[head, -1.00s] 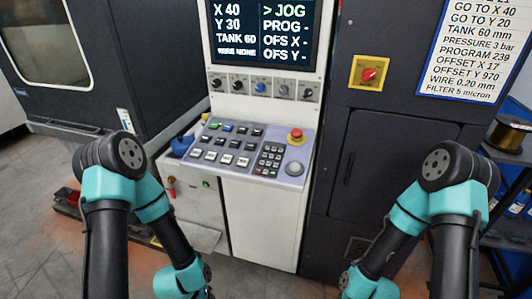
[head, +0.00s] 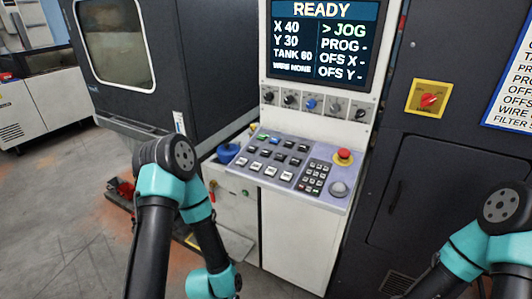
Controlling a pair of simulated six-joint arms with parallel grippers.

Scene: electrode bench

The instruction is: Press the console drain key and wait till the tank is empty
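The console (head: 331,197) has a sloped key panel with several dark and pale square keys (head: 283,155), a small number keypad (head: 314,177), a red mushroom button (head: 344,157) and a grey round knob (head: 338,189). One key at the upper left is lit green (head: 263,137). I cannot read which key is the drain key. The screen (head: 317,42) above shows READY, X 40, Y 30, TANK 60, WIRE NONE and JOG marked. Both my arms are in view, at the lower left and lower right, but both grippers are below the picture's edge.
A row of round knobs (head: 311,103) sits under the screen. A red switch on a yellow plate (head: 428,99) is on the dark cabinet to the right. A dark machine with a window (head: 119,40) stands at left.

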